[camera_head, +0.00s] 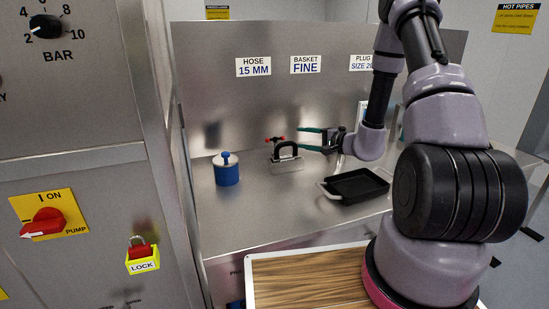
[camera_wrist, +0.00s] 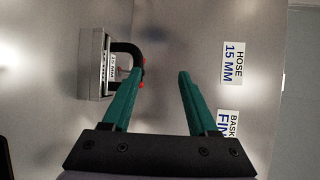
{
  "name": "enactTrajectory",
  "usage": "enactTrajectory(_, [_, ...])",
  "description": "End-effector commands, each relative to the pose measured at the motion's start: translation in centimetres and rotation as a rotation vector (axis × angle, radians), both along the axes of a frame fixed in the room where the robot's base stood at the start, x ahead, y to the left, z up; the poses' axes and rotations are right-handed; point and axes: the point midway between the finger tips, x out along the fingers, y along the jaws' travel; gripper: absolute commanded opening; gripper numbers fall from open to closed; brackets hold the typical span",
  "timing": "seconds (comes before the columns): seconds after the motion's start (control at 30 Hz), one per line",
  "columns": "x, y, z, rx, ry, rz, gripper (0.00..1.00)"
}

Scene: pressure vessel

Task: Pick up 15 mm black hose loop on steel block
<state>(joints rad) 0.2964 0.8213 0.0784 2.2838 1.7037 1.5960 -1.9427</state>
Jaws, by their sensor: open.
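The black hose loop (camera_head: 287,147) stands on a small steel block (camera_head: 287,168) on the metal counter. Red bits show beside the loop. In the wrist view the loop (camera_wrist: 128,48) arches out from the block (camera_wrist: 92,62), which carries a white label. My gripper (camera_head: 299,139) is open and empty, with green fingers pointing left, just right of the loop in the head view. In the wrist view my gripper (camera_wrist: 160,73) has its left finger overlapping part of the loop. The gap between the fingers lies to the loop's right. Contact cannot be told.
A blue canister (camera_head: 227,174) stands left of the block. A black tray (camera_head: 358,185) with a light handle lies to the right, below my wrist. The back panel carries a HOSE 15 MM label (camera_head: 253,67). The counter between canister and block is clear.

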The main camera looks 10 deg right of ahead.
Motion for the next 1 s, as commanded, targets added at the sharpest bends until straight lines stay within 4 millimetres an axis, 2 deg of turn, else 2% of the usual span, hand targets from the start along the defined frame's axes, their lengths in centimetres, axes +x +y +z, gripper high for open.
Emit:
enactTrajectory(0.03, [0.2, -0.8, -1.6, -0.004, 0.004, -0.04, 0.59])
enactTrajectory(0.1, [0.6, -1.7, -3.0, -0.017, 0.001, -0.084, 0.59])
enactTrajectory(0.23, [1.1, -2.3, -4.2, -0.031, -0.004, -0.12, 0.59])
enactTrajectory(0.5, [4.4, 0.0, -5.0, -0.033, -0.005, -0.12, 0.59])
enactTrajectory(0.77, [6.3, 1.1, -5.4, -0.032, -0.005, -0.121, 0.59])
enactTrajectory(1.0, [9.1, 3.0, -6.1, -0.032, -0.004, -0.119, 0.59])
